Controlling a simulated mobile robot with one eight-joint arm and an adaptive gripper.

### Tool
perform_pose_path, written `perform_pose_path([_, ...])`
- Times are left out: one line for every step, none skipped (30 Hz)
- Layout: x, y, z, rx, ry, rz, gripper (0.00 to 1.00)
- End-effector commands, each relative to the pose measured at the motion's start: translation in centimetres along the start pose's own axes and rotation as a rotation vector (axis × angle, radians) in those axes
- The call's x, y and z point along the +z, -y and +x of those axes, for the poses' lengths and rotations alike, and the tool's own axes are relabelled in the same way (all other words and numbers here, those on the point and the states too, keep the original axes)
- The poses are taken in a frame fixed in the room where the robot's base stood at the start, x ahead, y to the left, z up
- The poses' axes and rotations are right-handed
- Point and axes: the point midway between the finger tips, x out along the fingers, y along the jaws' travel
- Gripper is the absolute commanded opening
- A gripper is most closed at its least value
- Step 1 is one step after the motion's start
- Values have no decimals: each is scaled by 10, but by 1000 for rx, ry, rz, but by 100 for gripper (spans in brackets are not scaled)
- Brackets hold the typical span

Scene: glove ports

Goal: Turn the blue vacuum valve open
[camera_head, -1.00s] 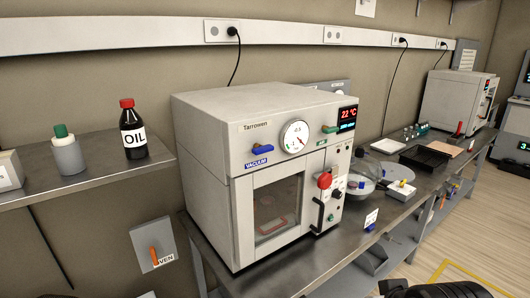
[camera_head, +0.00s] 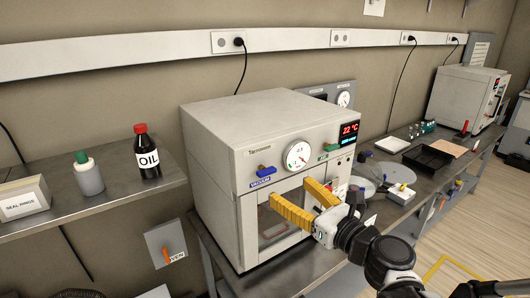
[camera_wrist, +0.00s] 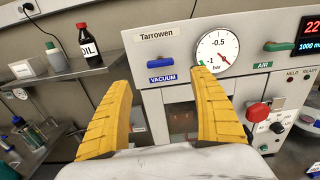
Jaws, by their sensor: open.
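The blue vacuum valve (camera_head: 266,171) is a lever on the upper left front of the white Tarrowen oven (camera_head: 215,160), above a blue VACUUM label. In the wrist view the blue valve (camera_wrist: 160,63) lies roughly horizontal, beyond and between my fingers. My gripper (camera_head: 289,198) has yellow fingers, spread apart and empty. It is in front of the oven door, below and to the right of the valve; I see no contact. In the wrist view my gripper (camera_wrist: 166,100) frames the oven front. The round gauge (camera_wrist: 218,52) is right of the valve, its needle toward the lower right.
A green AIR valve (camera_wrist: 284,46) and a red knob (camera_wrist: 259,112) are on the oven's right side. An oil bottle (camera_head: 147,152) and a seal rings box (camera_head: 24,201) stand on the left shelf. Dishes and a black tray (camera_head: 427,157) occupy the bench at right.

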Motion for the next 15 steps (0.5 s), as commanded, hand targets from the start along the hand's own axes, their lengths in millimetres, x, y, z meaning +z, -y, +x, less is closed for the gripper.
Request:
perform_pose_path([2, 1, 2, -3, 10, 28, 72])
perform_pose_path([2, 1, 4, -3, 13, 38, 72])
perform_pose_path([2, 1, 8, -2, 15, 44, 72])
perform_pose_path([1, 2, 12, -2, 15, 45, 72])
perform_pose_path([1, 2, 16, -2, 15, 44, 72])
perform_pose_path([1, 1, 23, -1, 14, 43, 72])
perform_pose_path([1, 0, 29, 0, 14, 42, 72])
perform_pose_path([1, 1, 35, -1, 14, 42, 72])
perform_pose_path([1, 0, 43, 0, 14, 41, 72])
perform_pose_path([1, 0, 50, 0, 14, 41, 72])
perform_pose_path([1, 1, 56, -1, 13, 40, 72])
perform_pose_path([1, 0, 64, 0, 13, 40, 72])
perform_pose_path([1, 1, 70, 0, 13, 40, 72])
perform_pose_path([1, 1, 75, -1, 13, 39, 72])
perform_pose_path([1, 1, 82, -1, 13, 39, 72])
